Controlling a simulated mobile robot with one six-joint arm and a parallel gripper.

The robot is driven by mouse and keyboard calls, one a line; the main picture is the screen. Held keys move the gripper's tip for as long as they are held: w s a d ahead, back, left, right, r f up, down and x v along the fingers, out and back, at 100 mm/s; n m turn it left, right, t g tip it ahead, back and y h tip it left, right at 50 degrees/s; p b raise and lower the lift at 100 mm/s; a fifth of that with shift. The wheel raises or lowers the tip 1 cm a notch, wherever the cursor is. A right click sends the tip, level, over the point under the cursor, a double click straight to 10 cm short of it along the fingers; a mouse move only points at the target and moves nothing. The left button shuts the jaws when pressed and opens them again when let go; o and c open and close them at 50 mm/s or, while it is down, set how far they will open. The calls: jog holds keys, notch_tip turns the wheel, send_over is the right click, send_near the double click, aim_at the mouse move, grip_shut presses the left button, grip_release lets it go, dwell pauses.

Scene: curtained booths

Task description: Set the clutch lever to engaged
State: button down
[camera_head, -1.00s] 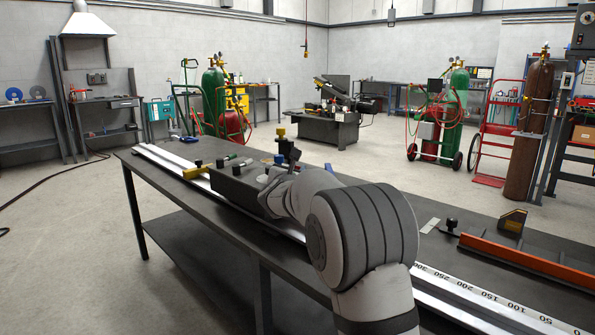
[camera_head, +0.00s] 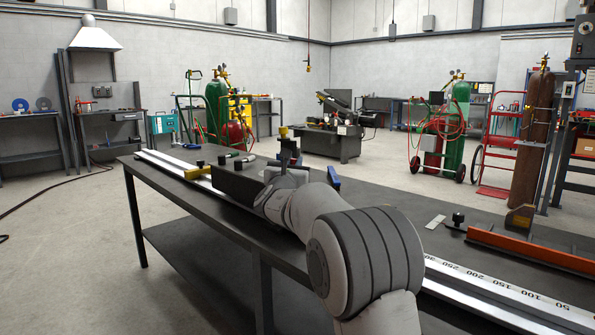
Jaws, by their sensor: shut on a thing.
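A dark carriage box (camera_head: 238,184) sits on the long rail on the bench. A dark upright with a yellow top (camera_head: 283,132) stands at its far right end; I take it for the clutch lever, though its lower part is hidden. My gripper (camera_head: 286,172) is at that end, beyond my forearm. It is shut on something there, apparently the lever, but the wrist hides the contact. Blue parts (camera_head: 333,178) show just right of the gripper. I cannot tell the lever's setting.
The bench (camera_head: 185,205) carries a pale rail (camera_head: 160,162), a yellow clamp piece (camera_head: 197,173), a numbered scale (camera_head: 490,283) and an orange bar (camera_head: 535,248). Open floor lies left of the bench.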

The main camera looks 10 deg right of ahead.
jog(key=c, duration=1.3)
grip_release()
jog(key=shift+c, duration=0.2)
jog(key=shift+s, duration=0.1)
jog(key=p+v, duration=0.1)
jog(key=v, duration=0.6)
jog(key=shift+s+a, duration=0.15)
jog(key=shift+s, duration=0.15)
jog(key=shift+f, duration=0.1)
jog(key=shift+c, duration=0.2)
